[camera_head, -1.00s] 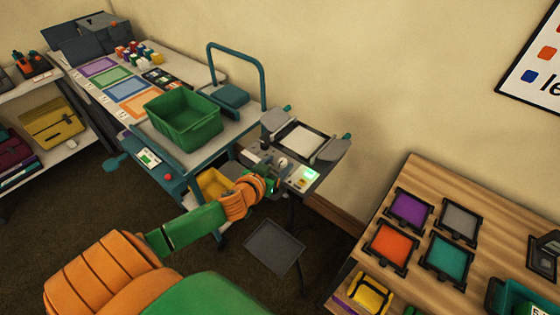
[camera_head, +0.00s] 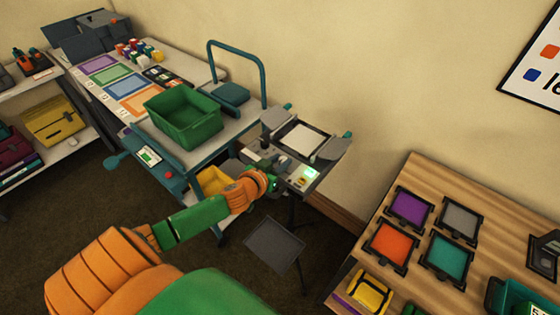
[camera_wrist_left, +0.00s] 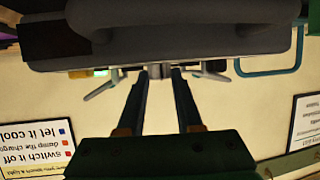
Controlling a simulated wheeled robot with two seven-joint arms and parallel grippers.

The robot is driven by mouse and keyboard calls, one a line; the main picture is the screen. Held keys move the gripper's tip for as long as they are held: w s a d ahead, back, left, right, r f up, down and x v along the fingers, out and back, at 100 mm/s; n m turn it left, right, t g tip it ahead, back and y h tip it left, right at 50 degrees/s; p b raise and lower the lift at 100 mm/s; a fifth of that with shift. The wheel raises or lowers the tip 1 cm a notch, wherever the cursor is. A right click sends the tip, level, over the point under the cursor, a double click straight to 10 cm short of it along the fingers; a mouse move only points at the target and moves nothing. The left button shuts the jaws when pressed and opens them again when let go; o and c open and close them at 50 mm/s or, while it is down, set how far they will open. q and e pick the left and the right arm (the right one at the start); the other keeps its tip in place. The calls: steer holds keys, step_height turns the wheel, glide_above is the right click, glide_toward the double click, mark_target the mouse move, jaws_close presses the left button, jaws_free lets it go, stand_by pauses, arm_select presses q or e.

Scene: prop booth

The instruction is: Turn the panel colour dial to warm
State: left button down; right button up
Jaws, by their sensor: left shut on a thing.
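The light panel (camera_head: 303,139) with a white square face stands on a grey unit against the wall. Its front control strip has a lit green display (camera_head: 311,172) and a small yellow part. My left gripper (camera_head: 271,183) is at the left end of the front edge of this unit. In the left wrist view, the fingers (camera_wrist_left: 160,78) are closed around a small grey round piece (camera_wrist_left: 155,71) below the dark unit edge, which looks like the dial. Its marking and setting cannot be read. My right gripper is not in view.
A trolley carries a green bin (camera_head: 183,120) and a blue-green hoop handle (camera_head: 262,72) left of the panel. A dark tray (camera_head: 274,245) sits low below the gripper. A wooden table (camera_head: 412,180) with coloured framed squares stands at the right.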

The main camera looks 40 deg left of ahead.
arm_select(q)
steer(key=shift+a, duration=0.1)
steer(key=m+h, duration=0.2)
steer(key=shift+a+h, duration=0.2)
steer(key=shift+h, duration=0.2)
steer(key=shift+w+a+f+m+g+h+b, duration=0.1)
steer(key=shift+m+g+h+b, duration=0.05)
steer(key=shift+m+h+b, duration=0.35)
steer(key=shift+a+m+g+h+b, duration=0.15)
steer(key=shift+m+h+b, duration=0.25)
steer(key=shift+m+h, duration=0.2)
steer(key=m+g+h+b, duration=0.1)
steer(key=m+h+b, duration=0.1)
steer(key=b, duration=0.1)
steer(key=m+g+h+b, duration=0.1)
steer(key=m+h+b, duration=0.1)
steer(key=b, duration=0.2)
steer(key=m+g+h+b, duration=0.1)
steer(key=m+h+b, duration=0.1)
steer(key=b, duration=0.1)
steer(key=shift+w+a+f+g, duration=0.2)
steer(key=shift+f+g, duration=0.05)
steer(key=shift+g, duration=0.15)
steer(key=shift+r+m+g+h+b, duration=0.25)
steer(key=shift+m+g+h+b, duration=0.35)
steer(key=shift+b, duration=0.45)
